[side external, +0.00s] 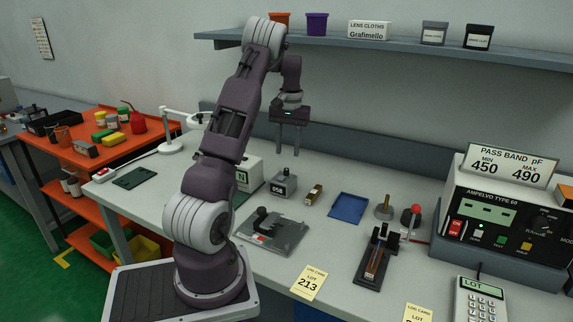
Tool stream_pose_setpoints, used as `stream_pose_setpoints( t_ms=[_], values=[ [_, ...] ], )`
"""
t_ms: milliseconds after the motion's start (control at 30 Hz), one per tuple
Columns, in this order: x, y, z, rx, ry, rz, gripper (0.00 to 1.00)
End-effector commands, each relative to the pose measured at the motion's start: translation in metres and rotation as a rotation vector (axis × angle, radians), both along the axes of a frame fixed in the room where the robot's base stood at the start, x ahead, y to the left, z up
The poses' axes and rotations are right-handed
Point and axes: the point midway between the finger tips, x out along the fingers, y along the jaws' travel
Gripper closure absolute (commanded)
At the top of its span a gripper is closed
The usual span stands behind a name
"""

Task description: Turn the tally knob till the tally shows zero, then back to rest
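The tally is a small grey box (283,186) standing on the bench. Its front has a small white number window (278,188) that seems to read 058, though the last digit is too small to be sure of. A small dark shape on its top (286,172) looks like the knob; its detail is too small to make out. My gripper (288,150) points down above the tally, clear of it. Its two fingers are apart with nothing between them.
A dark lever fixture (375,262) and the meter (500,225) stand to the right. A shelf (400,46) runs above along the wall.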

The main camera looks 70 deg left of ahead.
Motion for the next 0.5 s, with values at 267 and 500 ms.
stream_pose_setpoints(
  t_ms=[267, 500],
  values=[
    [-0.003, 0.000, -0.050, -0.010, 0.005, -0.001, 0.61],
    [-0.003, 0.001, -0.068, -0.007, 0.003, -0.002, 0.61]
  ],
)
